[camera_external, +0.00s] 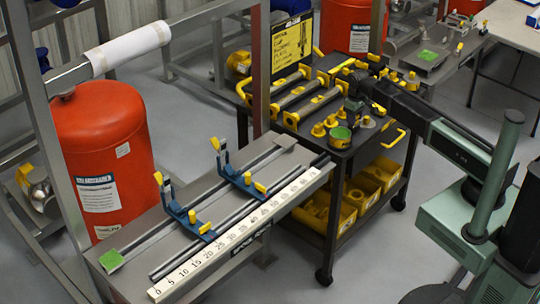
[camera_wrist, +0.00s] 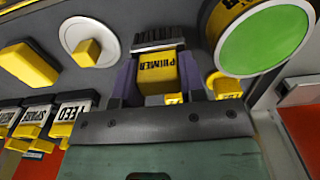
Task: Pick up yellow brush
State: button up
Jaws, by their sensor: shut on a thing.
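The yellow brush (camera_wrist: 157,70) has a dark bristle head and a label reading "PRIMER". It sits between the two fingers of my gripper (camera_wrist: 158,78), which are shut on its yellow body. In the external view my gripper (camera_external: 354,108) is low over the top of the dark cart, just behind a can with a green top. The brush cannot be made out there, as my gripper and arm cover that spot. I cannot tell whether the brush still touches the cart top.
The green-topped can (camera_wrist: 262,42) is close on the right in the wrist view. A white disc with a yellow knob (camera_wrist: 88,48) and labelled yellow-handled items (camera_wrist: 70,120) are on the left. The cart (camera_external: 345,165) is crowded; a rail bench (camera_external: 215,215) stands left of it.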

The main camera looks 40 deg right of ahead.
notch_tip(320, 180, up, 18)
jog(key=p, duration=1.7)
jog(key=shift+r, duration=0.2)
jog(key=o, duration=0.4)
jog(key=shift+c, duration=1.1)
